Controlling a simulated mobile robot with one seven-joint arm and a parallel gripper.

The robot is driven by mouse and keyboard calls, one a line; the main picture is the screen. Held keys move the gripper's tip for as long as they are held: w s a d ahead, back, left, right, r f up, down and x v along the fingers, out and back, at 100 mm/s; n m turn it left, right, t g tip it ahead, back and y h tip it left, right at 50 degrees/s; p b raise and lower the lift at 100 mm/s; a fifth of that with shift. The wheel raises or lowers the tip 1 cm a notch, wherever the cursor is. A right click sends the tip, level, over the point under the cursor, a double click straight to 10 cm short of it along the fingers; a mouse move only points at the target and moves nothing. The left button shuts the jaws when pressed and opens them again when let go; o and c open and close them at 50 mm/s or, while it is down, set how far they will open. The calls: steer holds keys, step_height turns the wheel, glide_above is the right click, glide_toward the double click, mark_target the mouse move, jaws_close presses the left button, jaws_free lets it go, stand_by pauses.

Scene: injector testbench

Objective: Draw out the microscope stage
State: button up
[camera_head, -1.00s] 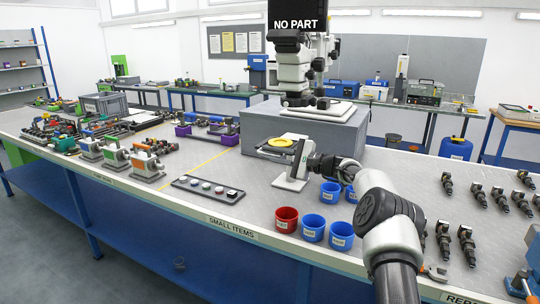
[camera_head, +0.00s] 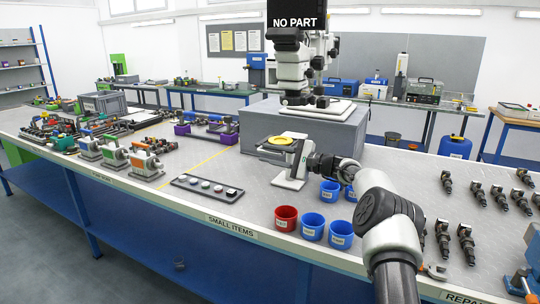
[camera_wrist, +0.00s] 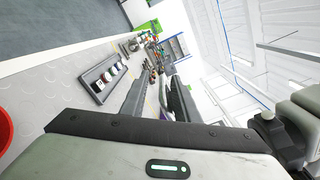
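The white and black microscope (camera_head: 293,72) stands on a grey block (camera_head: 330,130) at the back of the bench. A round yellow-topped piece (camera_head: 276,142) shows low in front of the block; I cannot tell whether it is the stage. My gripper (camera_head: 275,163) is in front of the block, close to this yellow piece, with its white body upright in the picture. In the wrist view my gripper's dark fingers (camera_wrist: 158,98) stand apart with a gap between them. I see nothing held between them. Any contact with the yellow piece is hidden.
A dark tray of small parts (camera_head: 207,188) lies left of my gripper. A red cup (camera_head: 286,218) and several blue cups (camera_head: 313,227) stand in front, below my arm. Several injectors (camera_head: 466,243) lie at the right. Valve-like units (camera_head: 145,162) stand at the left.

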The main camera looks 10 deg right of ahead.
steer(key=v, duration=1.7)
steer(key=shift+s, duration=0.15)
steer(key=shift+r, duration=0.1)
